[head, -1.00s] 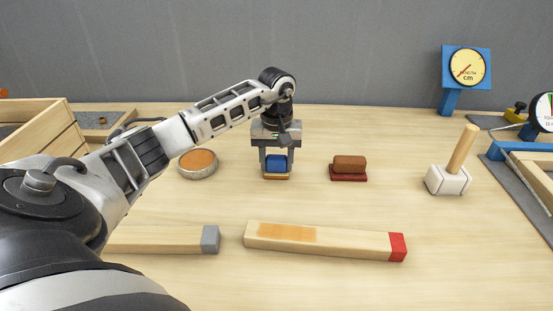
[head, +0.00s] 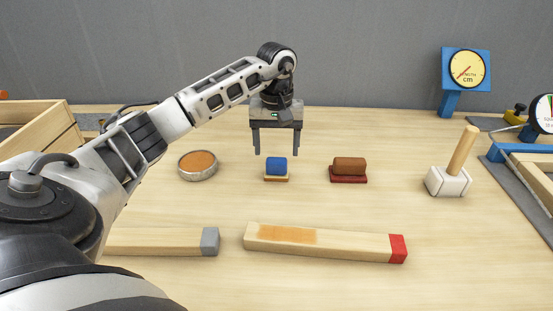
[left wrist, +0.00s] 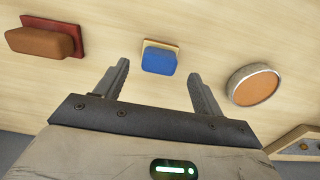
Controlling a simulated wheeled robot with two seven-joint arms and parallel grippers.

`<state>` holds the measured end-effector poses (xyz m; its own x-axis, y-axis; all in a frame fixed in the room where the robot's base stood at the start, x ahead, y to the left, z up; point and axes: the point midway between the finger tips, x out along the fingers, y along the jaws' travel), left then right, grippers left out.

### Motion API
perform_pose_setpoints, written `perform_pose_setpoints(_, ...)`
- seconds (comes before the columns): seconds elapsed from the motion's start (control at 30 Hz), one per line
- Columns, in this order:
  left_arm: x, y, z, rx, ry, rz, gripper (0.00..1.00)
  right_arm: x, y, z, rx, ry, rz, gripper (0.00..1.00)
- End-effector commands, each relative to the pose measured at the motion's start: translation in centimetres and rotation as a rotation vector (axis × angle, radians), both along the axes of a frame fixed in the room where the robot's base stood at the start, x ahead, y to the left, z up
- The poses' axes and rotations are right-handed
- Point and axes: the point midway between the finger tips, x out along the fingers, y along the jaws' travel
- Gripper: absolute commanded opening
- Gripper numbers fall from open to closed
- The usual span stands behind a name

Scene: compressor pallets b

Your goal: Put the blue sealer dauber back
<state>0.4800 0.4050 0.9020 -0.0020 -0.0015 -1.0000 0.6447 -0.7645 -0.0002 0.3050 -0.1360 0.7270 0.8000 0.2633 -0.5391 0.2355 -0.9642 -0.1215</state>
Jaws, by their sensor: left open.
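The blue sealer dauber (head: 276,166) sits upright on a small tan and yellowish base (head: 276,179) on the table. It also shows in the left wrist view (left wrist: 158,61), between and beyond the fingertips. My left gripper (head: 276,152) is open and empty, above and apart from the dauber, its fingers pointing down. The left gripper also shows in the left wrist view (left wrist: 158,78). My right gripper is in neither view.
A round tin with an orange top (head: 198,165) stands left of the dauber. A brown block on a dark red base (head: 348,169) stands right. Bare table lies between.

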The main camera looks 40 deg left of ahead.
Motion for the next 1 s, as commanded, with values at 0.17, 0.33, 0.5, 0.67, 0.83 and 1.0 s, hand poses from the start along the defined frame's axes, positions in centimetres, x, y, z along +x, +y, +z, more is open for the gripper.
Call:
perform_pose_setpoints(0.17, 0.1, 0.0, 3.9, 0.0, -0.004, -0.001, 0.69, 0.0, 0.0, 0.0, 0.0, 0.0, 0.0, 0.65)
perform_pose_setpoints(0.33, 0.1, 0.0, 6.1, 0.0, -0.001, 0.0, 0.69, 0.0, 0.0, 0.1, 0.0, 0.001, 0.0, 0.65)
perform_pose_setpoints(0.5, 0.0, 0.0, 6.8, -0.001, 0.001, 0.0, 0.69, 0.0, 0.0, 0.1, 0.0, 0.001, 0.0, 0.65)
perform_pose_setpoints(0.67, 0.0, 0.0, 6.9, -0.001, 0.001, 0.0, 0.69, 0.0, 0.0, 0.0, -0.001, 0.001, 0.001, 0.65)
perform_pose_setpoints(0.83, 0.0, 0.0, 6.8, -0.001, 0.001, 0.0, 0.69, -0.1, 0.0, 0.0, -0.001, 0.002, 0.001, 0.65)
perform_pose_setpoints(1.0, 0.0, 0.0, 6.8, -0.001, 0.001, 0.0, 0.69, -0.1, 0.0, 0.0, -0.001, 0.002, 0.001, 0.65)
